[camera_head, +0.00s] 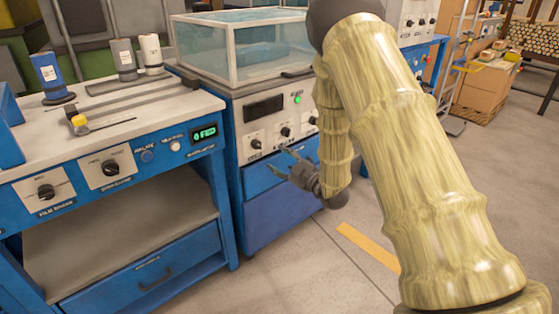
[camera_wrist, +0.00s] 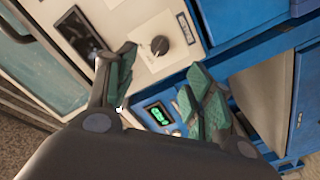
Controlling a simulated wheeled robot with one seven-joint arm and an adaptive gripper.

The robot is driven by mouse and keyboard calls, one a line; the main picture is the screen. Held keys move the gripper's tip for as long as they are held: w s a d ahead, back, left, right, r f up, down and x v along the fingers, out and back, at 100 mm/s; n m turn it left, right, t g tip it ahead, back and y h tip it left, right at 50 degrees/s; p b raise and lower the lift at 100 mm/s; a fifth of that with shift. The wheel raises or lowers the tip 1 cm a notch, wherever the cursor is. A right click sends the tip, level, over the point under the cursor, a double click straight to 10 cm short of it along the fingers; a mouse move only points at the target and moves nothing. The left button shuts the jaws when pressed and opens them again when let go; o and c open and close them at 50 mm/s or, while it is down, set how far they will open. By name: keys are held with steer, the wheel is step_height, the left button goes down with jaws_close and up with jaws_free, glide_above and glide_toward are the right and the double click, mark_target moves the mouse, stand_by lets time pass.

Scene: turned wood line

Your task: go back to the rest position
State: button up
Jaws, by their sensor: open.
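My gripper (camera_head: 290,170) is open and empty, in mid-air in front of the blue cabinet with the glass case on top. In the head view its fingers point left, toward the gap between that cabinet and the blue workbench. My gripper also shows in the wrist view (camera_wrist: 160,95), its two green-padded fingers spread apart with nothing between them. Beyond the fingers are a control panel with a dark knob (camera_wrist: 160,45) and a small green display (camera_wrist: 159,114). My arm, in a wood-like cover, fills the right of the head view.
The blue workbench (camera_head: 120,110) stands at left with a blue roll (camera_head: 50,75), a grey roll (camera_head: 123,56) and a white roll (camera_head: 151,52). The glass case (camera_head: 245,50) tops the cabinet. Boxes (camera_head: 487,85) stand at back right. Open floor with a yellow stripe (camera_head: 368,247) lies below.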

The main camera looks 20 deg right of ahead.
steer(key=s+a+f+m+g+h, duration=0.25)
steer(key=s+f, duration=0.55)
steer(key=f, duration=0.4)
steer(key=s+a+f+m+g+h, duration=0.15)
steer(key=s+f+m+g, duration=0.25)
steer(key=s+f, duration=0.6)
steer(key=s+a+f+m+g+h, duration=0.1)
steer(key=s+f+m+g, duration=0.15)
steer(key=s+f, duration=0.45)
steer(key=s+a+f+m+g, duration=0.1)
steer(key=s+f+g, duration=0.2)
steer(key=s, duration=0.7)
steer(key=s+a+f+m+g+h, duration=0.1)
steer(key=s+f+m+g, duration=0.15)
steer(key=s+f, duration=0.45)
steer(key=s+a+r+g+p, duration=0.1)
steer(key=s+r+g, duration=0.2)
steer(key=s, duration=0.8)
step_height(320, 180, up, 26)
steer(key=p, duration=2.5)
steer(key=shift+w+a+f+m, duration=0.15)
steer(key=shift+w+f+m, duration=0.05)
steer(key=shift+w+m, duration=0.15)
steer(key=shift+t, duration=0.25)
